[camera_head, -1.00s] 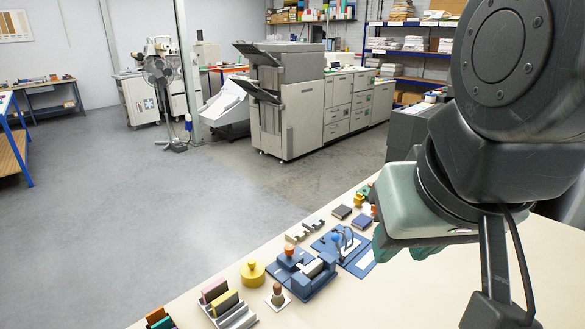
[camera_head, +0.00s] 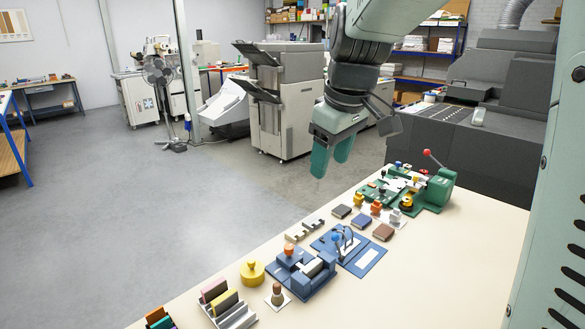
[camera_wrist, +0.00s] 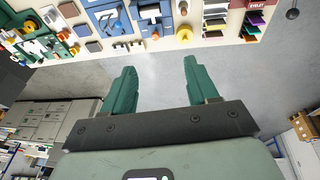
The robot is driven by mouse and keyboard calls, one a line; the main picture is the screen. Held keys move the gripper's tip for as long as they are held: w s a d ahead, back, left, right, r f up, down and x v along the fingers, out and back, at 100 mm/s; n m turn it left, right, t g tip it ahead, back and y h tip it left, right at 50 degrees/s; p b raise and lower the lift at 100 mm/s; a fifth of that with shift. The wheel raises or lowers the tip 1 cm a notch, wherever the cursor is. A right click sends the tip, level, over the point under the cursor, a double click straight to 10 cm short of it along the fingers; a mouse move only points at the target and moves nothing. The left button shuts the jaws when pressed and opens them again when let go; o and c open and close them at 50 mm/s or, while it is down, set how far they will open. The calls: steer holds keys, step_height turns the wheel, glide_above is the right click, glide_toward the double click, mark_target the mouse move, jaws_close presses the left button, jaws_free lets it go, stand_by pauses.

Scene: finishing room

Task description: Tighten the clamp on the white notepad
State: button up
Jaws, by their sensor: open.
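A blue clamp fixture (camera_head: 292,283) with an orange knob (camera_head: 289,249) stands on the cream bench. A white block (camera_head: 313,267), apparently the notepad, sits in it; I cannot tell how tightly it is held. The fixture also shows in the wrist view (camera_wrist: 147,24), at the top. Beside it is a second blue fixture (camera_head: 367,262) with a blue knob and a wire-like loop. My gripper (camera_head: 331,160) is raised beyond the bench's far edge, its green fingers pointing down. In the wrist view my gripper (camera_wrist: 160,68) has its fingers apart with nothing between them.
A green machine (camera_head: 432,191) with a red-tipped lever stands at the bench's right end. A yellow knobbed piece (camera_head: 252,272), a brown stamp-like piece (camera_head: 278,296) and a grey rack (camera_head: 232,310) stand left of the clamp. The bench's front (camera_head: 420,280) is clear.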

steer(key=w+a+f+n+g, duration=0.1)
steer(key=w+f+n, duration=0.2)
steer(key=w+f, duration=0.4)
steer(key=n+g+y, duration=0.2)
steer(key=n+y, duration=0.1)
steer(key=n, duration=0.3)
glide_above(289, 246)
steer(key=d, duration=0.4)
step_height(289, 246, down, 22)
steer(key=x, duration=0.9)
steer(key=shift+s+a+f, duration=0.1)
steer(key=shift+a+f, duration=0.05)
steer(key=shift+f, duration=0.05)
steer(key=shift+c, duration=0.2)
steer(key=c, duration=1)
